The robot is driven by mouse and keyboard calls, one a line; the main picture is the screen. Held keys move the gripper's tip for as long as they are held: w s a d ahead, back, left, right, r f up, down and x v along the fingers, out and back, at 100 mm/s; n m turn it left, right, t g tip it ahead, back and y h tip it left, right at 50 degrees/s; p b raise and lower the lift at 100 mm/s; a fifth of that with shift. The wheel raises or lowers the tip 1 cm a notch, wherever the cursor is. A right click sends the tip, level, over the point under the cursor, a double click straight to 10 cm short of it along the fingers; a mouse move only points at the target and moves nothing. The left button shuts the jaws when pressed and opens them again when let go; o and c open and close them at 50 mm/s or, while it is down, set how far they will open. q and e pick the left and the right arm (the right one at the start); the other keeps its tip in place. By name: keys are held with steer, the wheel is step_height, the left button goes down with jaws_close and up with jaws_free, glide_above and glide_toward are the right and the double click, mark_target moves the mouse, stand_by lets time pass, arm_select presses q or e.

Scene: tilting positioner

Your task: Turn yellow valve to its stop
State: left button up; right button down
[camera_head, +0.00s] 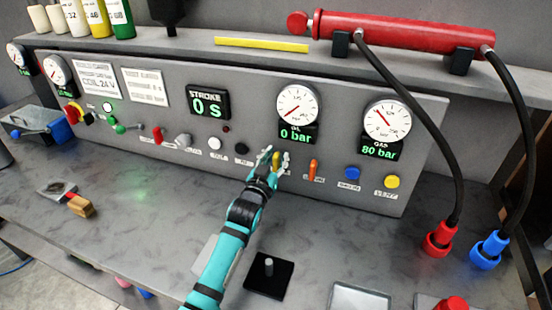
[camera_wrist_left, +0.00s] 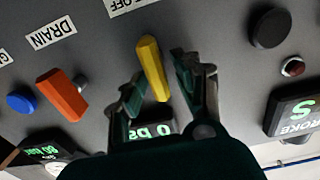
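The yellow valve (camera_head: 276,159) is a bar-shaped handle on the grey panel, below the 0 bar gauge. In the left wrist view, which shows the panel upside down, the yellow valve (camera_wrist_left: 152,66) is slightly tilted from the picture's vertical. My left gripper (camera_head: 275,155) is at the valve, with a finger on either side of it. In the wrist view the left gripper (camera_wrist_left: 158,70) is open, with gaps visible between both fingers and the handle. Its palm side hides part of the panel. My right gripper is in neither view.
An orange handle (camera_head: 313,170) is close to the right of the yellow valve, and a black knob (camera_head: 241,147) is to its left. Blue (camera_head: 352,173) and yellow (camera_head: 392,181) buttons are further right. A black plate with a peg (camera_head: 269,272) is on the bench below.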

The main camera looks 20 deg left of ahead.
arm_select(q)
jaws_close()
steer(key=m, duration=0.3)
steer(key=shift+d+p, duration=0.2)
steer(key=shift+p, duration=0.1)
steer(key=m, duration=0.3)
steer(key=shift+d+f+m, duration=0.15)
steer(key=shift+d+m, duration=0.05)
steer(key=shift+m, duration=0.1)
steer(key=shift+d+f+m, duration=0.1)
steer(key=shift+f+m, duration=0.15)
steer(key=shift+m, duration=1.65)
steer(key=shift+d+f+m, duration=0.15)
steer(key=shift+f+m, duration=0.05)
steer(key=shift+m, duration=1.7)
steer(key=shift+d+f+m, duration=0.1)
steer(key=shift+f+m, duration=0.15)
steer(key=shift+m, duration=1.65)
